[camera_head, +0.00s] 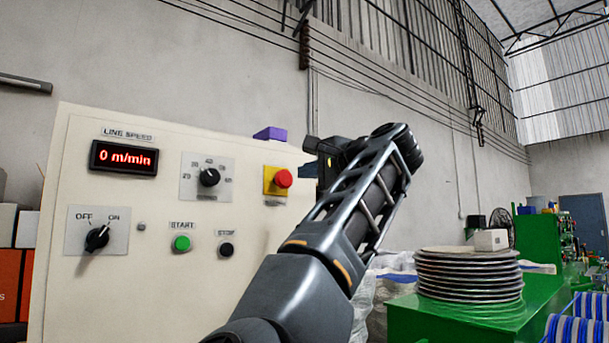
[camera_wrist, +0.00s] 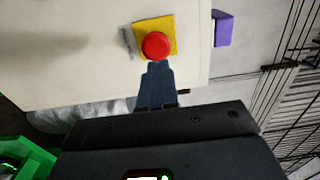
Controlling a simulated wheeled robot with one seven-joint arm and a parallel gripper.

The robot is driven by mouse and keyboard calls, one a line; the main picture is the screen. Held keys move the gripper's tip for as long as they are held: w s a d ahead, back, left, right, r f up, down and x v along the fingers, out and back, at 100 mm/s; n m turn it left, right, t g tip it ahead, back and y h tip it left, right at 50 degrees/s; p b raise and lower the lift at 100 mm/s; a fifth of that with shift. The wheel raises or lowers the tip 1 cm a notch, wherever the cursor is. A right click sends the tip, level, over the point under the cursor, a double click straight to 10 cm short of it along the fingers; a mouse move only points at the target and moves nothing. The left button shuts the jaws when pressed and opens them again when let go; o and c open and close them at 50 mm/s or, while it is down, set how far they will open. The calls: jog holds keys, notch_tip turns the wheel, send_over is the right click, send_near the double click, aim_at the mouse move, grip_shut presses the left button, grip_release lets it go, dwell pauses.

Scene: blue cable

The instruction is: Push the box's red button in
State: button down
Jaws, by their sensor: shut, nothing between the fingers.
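The box (camera_head: 140,250) is a cream control panel at the left in the head view. Its red button (camera_head: 283,178) is a round mushroom knob on a yellow square plate (camera_head: 268,185) near the panel's right edge. The button (camera_wrist: 156,45) also shows near the top middle of the wrist view. My gripper (camera_wrist: 158,66) is shut and empty, its fingertips pointing at the button and overlapping its lower rim in that view. I cannot tell whether they touch it. In the head view my arm reaches up to the right of the button.
A red display (camera_head: 124,158) reads 0 m/min. A black dial (camera_head: 209,177), an OFF/ON switch (camera_head: 97,237), a green START button (camera_head: 181,243) and a black STOP button (camera_head: 226,249) share the panel. A purple block (camera_head: 270,134) sits on top. Stacked discs (camera_head: 468,275) stand at right.

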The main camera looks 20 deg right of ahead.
jog(key=b+v, duration=0.2)
jog(key=v, duration=0.6)
jog(key=shift+s+f, duration=0.15)
jog(key=shift+s, duration=0.15)
jog(key=shift+d, duration=0.1)
